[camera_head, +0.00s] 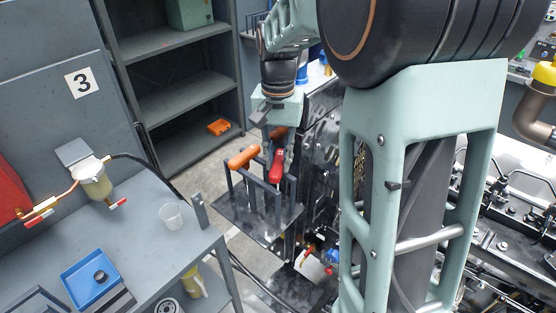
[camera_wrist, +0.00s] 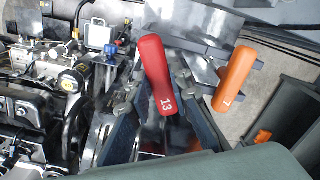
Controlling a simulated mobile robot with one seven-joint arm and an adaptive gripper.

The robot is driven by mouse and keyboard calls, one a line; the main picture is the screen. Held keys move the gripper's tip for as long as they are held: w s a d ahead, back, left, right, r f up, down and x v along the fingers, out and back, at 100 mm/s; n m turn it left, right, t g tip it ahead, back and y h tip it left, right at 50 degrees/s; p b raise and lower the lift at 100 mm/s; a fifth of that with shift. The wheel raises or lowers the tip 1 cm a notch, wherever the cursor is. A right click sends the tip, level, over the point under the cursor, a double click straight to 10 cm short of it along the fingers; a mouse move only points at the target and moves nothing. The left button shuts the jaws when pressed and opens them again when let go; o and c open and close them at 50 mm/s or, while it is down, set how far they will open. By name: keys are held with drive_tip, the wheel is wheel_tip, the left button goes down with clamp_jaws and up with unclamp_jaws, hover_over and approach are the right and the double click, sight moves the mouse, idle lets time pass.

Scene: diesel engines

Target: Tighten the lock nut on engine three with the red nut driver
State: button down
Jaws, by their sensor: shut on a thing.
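The red nut driver (camera_head: 276,166) has its handle up at the tool rack below my gripper in the head view. In the wrist view the red handle (camera_wrist: 157,72), marked 13, stands between the two fingers of my gripper (camera_wrist: 155,100), which is shut on it. My gripper (camera_head: 268,112) is partly hidden by my arm in the head view. I cannot tell whether the driver's shaft is still in the rack. An engine (camera_wrist: 40,90) fills the left of the wrist view. I cannot make out the lock nut.
An orange-handled driver (camera_head: 243,157) stands left of the red one; it is marked 7 in the wrist view (camera_wrist: 234,80). The dark rack plate (camera_head: 240,212) lies below.

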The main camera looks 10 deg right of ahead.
sight(278, 161)
wheel_tip(278, 161, up, 8)
drive_tip(key=p, duration=0.5)
drive_tip(key=shift+r+p, duration=0.1)
drive_tip(key=shift+p, duration=0.3)
wheel_tip(278, 161, up, 5)
drive_tip(key=shift+r, duration=0.1)
drive_tip(key=shift+s, duration=0.1)
idle(0.7)
